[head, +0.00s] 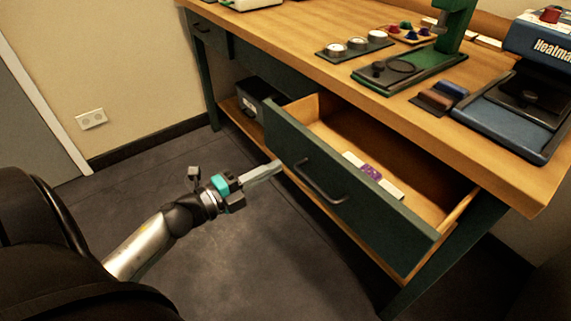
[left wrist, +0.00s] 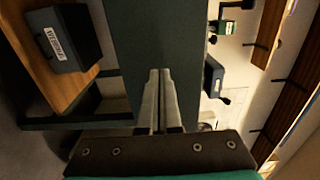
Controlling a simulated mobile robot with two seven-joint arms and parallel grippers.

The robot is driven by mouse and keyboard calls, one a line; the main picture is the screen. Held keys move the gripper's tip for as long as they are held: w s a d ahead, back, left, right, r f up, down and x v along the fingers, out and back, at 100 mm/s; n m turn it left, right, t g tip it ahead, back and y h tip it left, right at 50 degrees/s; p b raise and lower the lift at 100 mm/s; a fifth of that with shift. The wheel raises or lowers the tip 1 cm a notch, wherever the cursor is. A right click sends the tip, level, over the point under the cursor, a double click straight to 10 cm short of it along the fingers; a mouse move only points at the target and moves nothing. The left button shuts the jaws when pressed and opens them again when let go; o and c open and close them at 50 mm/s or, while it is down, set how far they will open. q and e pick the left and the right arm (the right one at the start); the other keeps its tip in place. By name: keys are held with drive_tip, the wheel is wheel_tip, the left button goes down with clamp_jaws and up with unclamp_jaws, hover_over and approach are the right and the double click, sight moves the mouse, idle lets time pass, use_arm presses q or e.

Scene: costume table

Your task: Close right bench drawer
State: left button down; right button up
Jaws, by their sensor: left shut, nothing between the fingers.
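The right bench drawer (head: 345,195) is pulled out, with a dark green front, a black bar handle (head: 318,182) and a bare wood inside. White and purple items (head: 370,172) lie in it. My left gripper (head: 279,167) is shut and empty, its fingertips at the left part of the drawer front, left of the handle. In the left wrist view the shut fingers (left wrist: 160,75) point at a dark green panel (left wrist: 150,35), which looks like the drawer front. I cannot tell whether they touch it. My right gripper is in neither view.
The wooden bench top (head: 290,55) carries a heat press (head: 520,95), a green press stand (head: 410,70) and small trays. A dark box (head: 258,98) sits on the lower shelf, also in the left wrist view (left wrist: 65,38). The floor before the drawer is clear.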

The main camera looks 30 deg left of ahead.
sight(297, 156)
use_arm(q)
drive_tip(key=shift+b+x, duration=0.4)
drive_tip(key=shift+x, duration=1.75)
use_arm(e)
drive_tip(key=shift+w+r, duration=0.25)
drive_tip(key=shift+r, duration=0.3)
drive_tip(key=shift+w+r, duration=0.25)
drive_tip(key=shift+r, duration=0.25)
use_arm(q)
drive_tip(key=shift+w, duration=0.1)
